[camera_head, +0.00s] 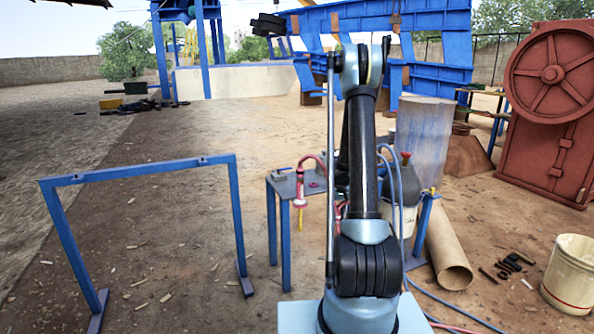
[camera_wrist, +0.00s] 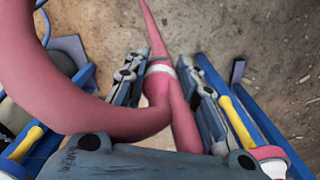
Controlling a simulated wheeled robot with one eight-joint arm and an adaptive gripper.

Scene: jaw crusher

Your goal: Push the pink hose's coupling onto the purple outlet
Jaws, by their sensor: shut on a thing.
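In the wrist view, my gripper (camera_wrist: 163,82) has its two grey fingers closed on either side of the pink hose's coupling (camera_wrist: 160,70), which has a pale ring. The pink hose (camera_wrist: 60,95) makes a large loop at the left, close to the camera, and crosses below the fingers. In the head view, my upright arm hides my gripper. A pink hose (camera_head: 313,157) arcs over the edge of a small blue-legged table (camera_head: 280,188), with a pink-and-white end (camera_head: 300,190) hanging down. A small pinkish piece (camera_head: 314,185) is on the tabletop. I cannot clearly make out the purple outlet.
Behind my arm stand a grey cylinder (camera_head: 424,135) and a dark bottle with a red cap (camera_head: 405,170).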

